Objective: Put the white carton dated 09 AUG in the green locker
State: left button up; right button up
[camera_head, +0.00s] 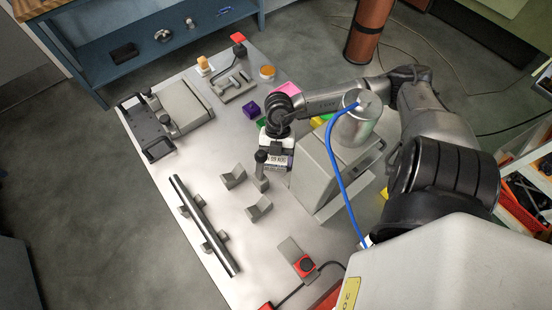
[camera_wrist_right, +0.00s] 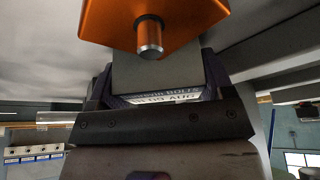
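The white carton (camera_head: 277,162) shows its printed label beneath my right gripper (camera_head: 277,142), close to the left side of a grey box-shaped unit. In the right wrist view the carton (camera_wrist_right: 168,97) is between the dark fingers, and its label reads "BOLTS" and "09 AUG". My right gripper is shut on it; its lower clearance is hard to tell. No green locker shows clearly. Small green patches (camera_head: 262,122) appear beside the gripper, partly hidden by my arm. My left gripper is not in view.
The grey unit (camera_head: 316,178) carries a metal cylinder (camera_head: 354,128) with a blue hose. Grey V-blocks (camera_head: 233,176), a long dark bar (camera_head: 204,226) and a purple block (camera_head: 250,110) are on the cart. An orange part (camera_wrist_right: 150,18) fills the top of the wrist view.

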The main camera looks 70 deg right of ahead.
jog(key=c, duration=0.6)
jog(key=shift+c, duration=0.2)
jog(key=shift+r, duration=0.15)
